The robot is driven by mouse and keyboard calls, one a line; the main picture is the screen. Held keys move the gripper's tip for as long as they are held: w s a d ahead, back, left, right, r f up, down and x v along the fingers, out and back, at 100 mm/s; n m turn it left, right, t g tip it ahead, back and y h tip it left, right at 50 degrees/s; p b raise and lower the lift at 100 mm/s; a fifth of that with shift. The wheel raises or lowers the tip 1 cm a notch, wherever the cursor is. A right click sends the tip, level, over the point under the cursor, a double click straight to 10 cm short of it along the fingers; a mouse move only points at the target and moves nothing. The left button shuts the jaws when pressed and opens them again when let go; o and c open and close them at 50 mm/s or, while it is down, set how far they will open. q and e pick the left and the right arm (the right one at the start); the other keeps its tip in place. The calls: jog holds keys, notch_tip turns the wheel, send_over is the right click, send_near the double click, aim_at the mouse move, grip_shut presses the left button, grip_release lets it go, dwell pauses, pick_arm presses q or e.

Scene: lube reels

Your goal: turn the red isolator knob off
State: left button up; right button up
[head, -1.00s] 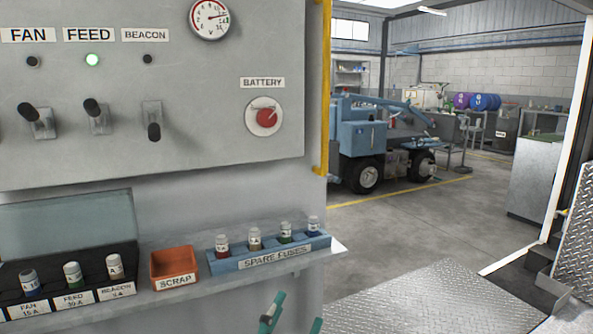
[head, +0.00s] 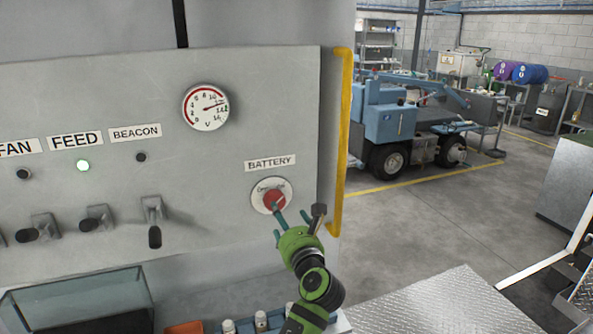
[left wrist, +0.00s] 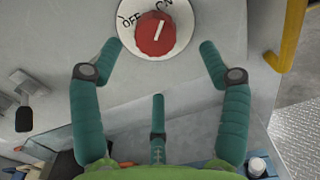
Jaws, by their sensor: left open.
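The red isolator knob (head: 274,201) sits on a round white plate under the BATTERY label (head: 270,163) on the grey panel. In the left wrist view the knob (left wrist: 154,34) shows a white line pointing up and slightly right, towards the ON mark (left wrist: 163,4); the OFF mark (left wrist: 130,21) is to its left. My left gripper (head: 298,216), green with teal fingers, is open just in front of and below the knob. In the left wrist view its fingers (left wrist: 158,58) are spread to either side below the knob, with nothing between them. My right gripper is not in view.
A yellow rail (head: 341,140) runs down the panel's right edge. Several levers stand left of the knob, including the BEACON lever (head: 154,232). Open floor lies right.

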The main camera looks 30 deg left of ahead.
aim_at(276, 200)
pick_arm(q)
jog(key=p+x, duration=0.2)
jog(key=x, duration=0.5)
jog(key=shift+a+r, duration=0.25)
jog(key=shift+r, duration=0.2)
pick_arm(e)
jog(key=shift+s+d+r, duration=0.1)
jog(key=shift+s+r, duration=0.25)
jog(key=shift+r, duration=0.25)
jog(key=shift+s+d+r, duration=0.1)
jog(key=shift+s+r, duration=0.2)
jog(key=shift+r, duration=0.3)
pick_arm(q)
jog(key=shift+s, duration=0.1)
jog(key=c, duration=1)
jog(key=shift+r, duration=0.15)
jog(key=shift+c, duration=0.7)
